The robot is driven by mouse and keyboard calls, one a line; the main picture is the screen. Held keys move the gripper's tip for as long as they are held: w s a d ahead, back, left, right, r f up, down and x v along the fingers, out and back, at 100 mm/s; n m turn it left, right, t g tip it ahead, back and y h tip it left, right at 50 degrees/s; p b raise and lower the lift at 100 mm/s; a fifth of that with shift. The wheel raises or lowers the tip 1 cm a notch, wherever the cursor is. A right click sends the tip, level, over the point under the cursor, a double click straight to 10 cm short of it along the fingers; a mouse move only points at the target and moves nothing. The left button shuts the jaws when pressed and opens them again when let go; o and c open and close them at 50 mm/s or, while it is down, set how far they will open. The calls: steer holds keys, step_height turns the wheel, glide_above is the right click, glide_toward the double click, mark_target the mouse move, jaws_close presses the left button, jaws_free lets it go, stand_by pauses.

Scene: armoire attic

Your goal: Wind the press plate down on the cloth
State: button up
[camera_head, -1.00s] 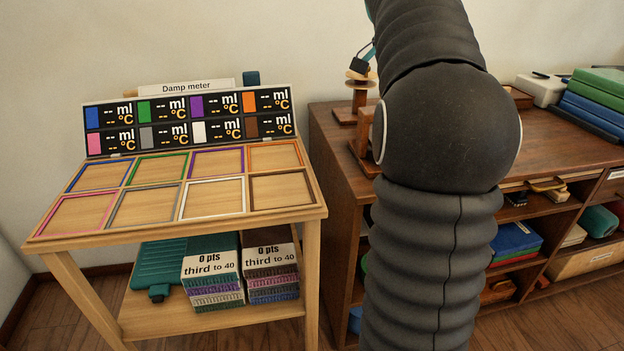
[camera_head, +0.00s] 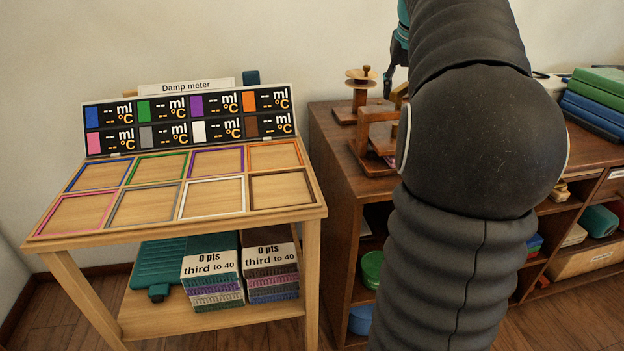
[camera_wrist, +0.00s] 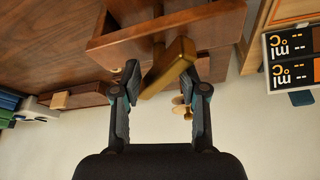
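The press is a brown wooden frame (camera_head: 374,140) on the cabinet top, partly hidden by my arm in the head view. Its wooden frame also fills the top of the wrist view (camera_wrist: 155,24). A brass-coloured bar (camera_wrist: 168,68) lies slantwise across the frame, between and just beyond my fingertips; its end (camera_head: 400,94) shows beside my arm in the head view. My gripper (camera_wrist: 160,78) is open, fingers on either side of the bar, and I cannot tell whether they touch it. In the head view its fingertip (camera_head: 387,88) hangs above the press.
A wooden stand with a round disc and knob (camera_head: 359,84) stands just left of the press. The damp meter table (camera_head: 317,212) is to the left, its coloured frames empty. Green and blue boxes (camera_head: 597,100) are stacked on the cabinet at the right.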

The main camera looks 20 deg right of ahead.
steer(key=n+y+b, duration=0.1)
steer(key=n, duration=0.2)
steer(key=n+y+b, duration=0.1)
steer(key=n, duration=0.2)
steer(key=shift+f+n+t+y, duration=0.15)
steer(key=shift+n+t+y, duration=0.15)
steer(key=shift+n, duration=0.1)
steer(key=shift+n+y+b, duration=0.3)
steer(key=shift+n+y, duration=0.1)
steer(key=shift+n, duration=0.6)
steer(key=shift+r+n, duration=0.25)
steer(key=shift+n, duration=0.15)
steer(key=p+v, duration=0.3)
steer(key=v, duration=1.1)
steer(key=a+f+m, duration=0.1)
steer(key=a+f, duration=0.2)
steer(key=a, duration=0.6)
steer(key=a+f+m, duration=0.1)
steer(key=a+f, duration=0.3)
steer(key=a, duration=0.4)
steer(key=s+a+f, duration=0.4)
steer(key=a+f, duration=0.1)
steer(key=f, duration=0.1)
steer(key=s+a+f+m+h, duration=0.1)
steer(key=s+a+f, duration=0.3)
steer(key=a+f, duration=0.2)
steer(key=shift+s+a+f+m, duration=0.15)
steer(key=shift+a+f+m, duration=0.15)
steer(key=shift+f, duration=0.1)
